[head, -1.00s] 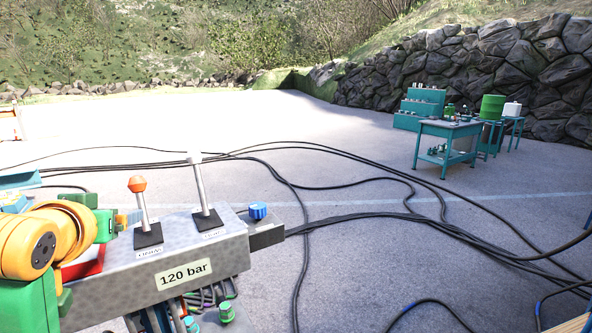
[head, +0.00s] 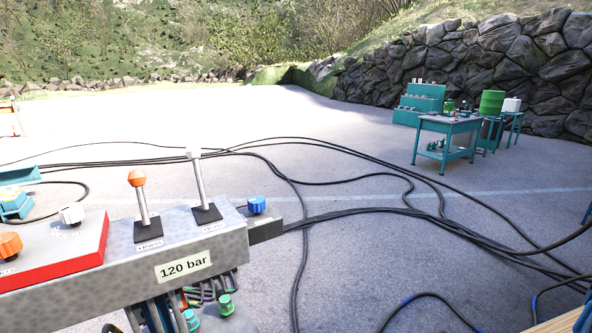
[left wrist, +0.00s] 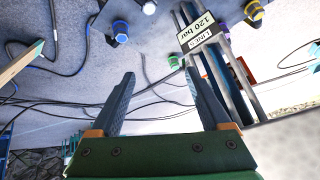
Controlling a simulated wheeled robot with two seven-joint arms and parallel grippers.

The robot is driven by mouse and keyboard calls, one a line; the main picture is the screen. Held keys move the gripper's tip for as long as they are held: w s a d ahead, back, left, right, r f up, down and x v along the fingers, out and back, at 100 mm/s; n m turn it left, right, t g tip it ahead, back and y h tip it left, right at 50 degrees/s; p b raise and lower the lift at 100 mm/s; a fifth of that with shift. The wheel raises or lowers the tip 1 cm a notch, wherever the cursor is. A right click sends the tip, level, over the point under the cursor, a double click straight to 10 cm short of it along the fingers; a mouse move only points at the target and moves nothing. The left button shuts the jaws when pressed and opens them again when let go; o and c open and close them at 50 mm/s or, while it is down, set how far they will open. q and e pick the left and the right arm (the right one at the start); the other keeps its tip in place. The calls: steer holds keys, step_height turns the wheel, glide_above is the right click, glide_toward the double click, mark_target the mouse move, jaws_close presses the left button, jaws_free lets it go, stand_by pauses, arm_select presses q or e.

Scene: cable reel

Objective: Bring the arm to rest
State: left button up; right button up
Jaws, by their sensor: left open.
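My left gripper (left wrist: 158,98) shows in the left wrist view with its two dark fingers spread apart and nothing between them. It is out of the head view. A grey control block (head: 205,245) with a "120 bar" label (head: 184,266) stands at the lower left of the head view. It carries an orange-topped lever (head: 140,200) and a white-topped lever (head: 198,185), both close to upright. My right gripper is not in view.
A blue knob (head: 257,205) sits at the block's right end, and a red-edged panel (head: 55,262) with knobs is at its left. Black cables (head: 370,215) cross the pavement. A teal workbench (head: 446,140) stands at the back right before a stone wall (head: 480,70). Open pavement lies behind.

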arm_select(q)
steer(key=s+d+f+g+h, duration=0.1)
steer(key=s+d+f+g, duration=0.1)
steer(key=s+f, duration=0.4)
steer(key=s+d+f+g, duration=0.2)
steer(key=s+f, duration=0.2)
steer(key=s, duration=0.5)
step_height(320, 180, down, 17)
steer(key=s+b, duration=0.2)
steer(key=s+a+f+g+b, duration=0.1)
steer(key=s+a+f+g, duration=0.1)
steer(key=s+f, duration=1)
steer(key=shift+a+m+b, duration=0.2)
steer(key=shift+m+b, duration=0.1)
steer(key=shift+m, duration=0.1)
